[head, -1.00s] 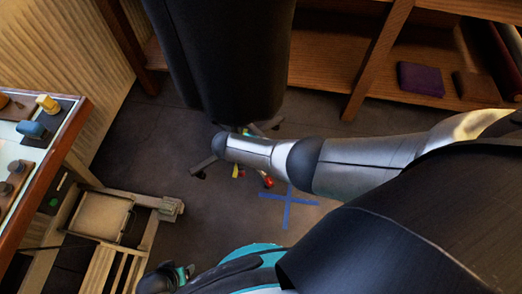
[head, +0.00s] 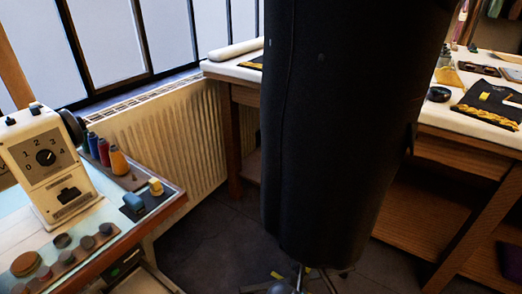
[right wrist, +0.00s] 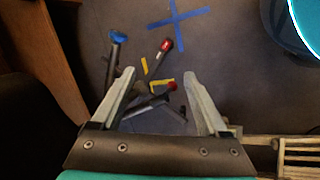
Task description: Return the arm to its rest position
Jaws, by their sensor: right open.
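My right gripper (right wrist: 158,77) is in the right wrist view, pointing down at the dark floor (right wrist: 230,65). Its two grey fingers are apart and nothing is held between them. Below and beyond the fingers are several dark rods (right wrist: 150,60) with red and blue ends, and yellow marks; I cannot tell how far below they are. Neither gripper shows in the head view. My left gripper is not in any view.
A tall black form (head: 340,120) on a legged stand fills the middle of the head view. At left, a table edge (head: 130,235) carries a white machine (head: 45,165) and thread spools (head: 104,150). A white-topped table (head: 475,125) stands right. Blue tape crosses the floor (right wrist: 178,17).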

